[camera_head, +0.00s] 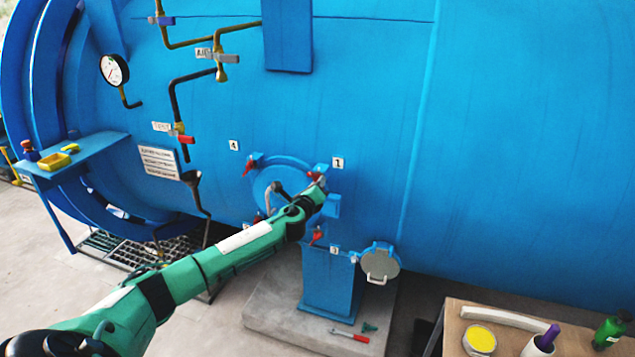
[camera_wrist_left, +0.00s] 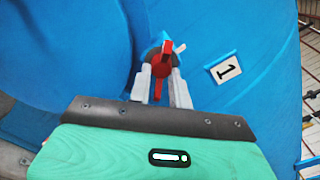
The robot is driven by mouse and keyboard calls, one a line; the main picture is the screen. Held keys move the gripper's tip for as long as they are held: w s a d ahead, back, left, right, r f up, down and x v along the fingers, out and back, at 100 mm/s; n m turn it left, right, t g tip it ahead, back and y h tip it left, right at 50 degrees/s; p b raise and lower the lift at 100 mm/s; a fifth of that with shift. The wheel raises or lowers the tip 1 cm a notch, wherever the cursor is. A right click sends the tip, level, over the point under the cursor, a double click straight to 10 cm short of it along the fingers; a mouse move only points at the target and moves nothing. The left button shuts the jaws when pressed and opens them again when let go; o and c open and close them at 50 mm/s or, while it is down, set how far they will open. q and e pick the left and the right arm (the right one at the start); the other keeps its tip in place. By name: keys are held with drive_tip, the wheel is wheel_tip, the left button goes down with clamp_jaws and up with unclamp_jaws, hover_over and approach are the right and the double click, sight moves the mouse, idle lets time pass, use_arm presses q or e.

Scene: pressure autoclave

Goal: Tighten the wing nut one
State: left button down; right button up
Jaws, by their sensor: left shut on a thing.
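Wing nut one is a red wing nut (camera_wrist_left: 163,66) on the blue hatch rim, beside the white label "1" (camera_wrist_left: 227,69) in the left wrist view. My left gripper (camera_wrist_left: 161,78) is shut on it, with one grey finger on each side and red showing between and past the fingertips. In the head view my left gripper (camera_head: 321,187) is at the upper right of the round hatch (camera_head: 264,183), just below the label (camera_head: 338,162); my arm covers part of the hatch. My right gripper is not in view.
Other red wing nuts sit at the hatch's upper left (camera_head: 249,167) and lower right (camera_head: 317,237). A grey round cover (camera_head: 380,264) hangs right of the pedestal. A red-handled wrench (camera_head: 350,336) lies on the concrete base. A table (camera_head: 450,324) with bottles stands at lower right.

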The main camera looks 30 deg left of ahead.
use_arm(q)
drive_tip(key=shift+s+a+f+m+p, duration=0.15)
drive_tip(key=shift+m+p, duration=0.7)
drive_tip(key=shift+m, duration=1.25)
drive_tip(key=shift+w+a+f+m+p, duration=0.1)
drive_tip(key=shift+m+p, duration=0.75)
drive_tip(key=shift+m, duration=1.25)
drive_tip(key=c, duration=1.3)
unclamp_jaws()
drive_tip(key=shift+s, duration=0.1)
drive_tip(key=shift+b+v, duration=1.9)
drive_tip(key=shift+v, duration=4.95)
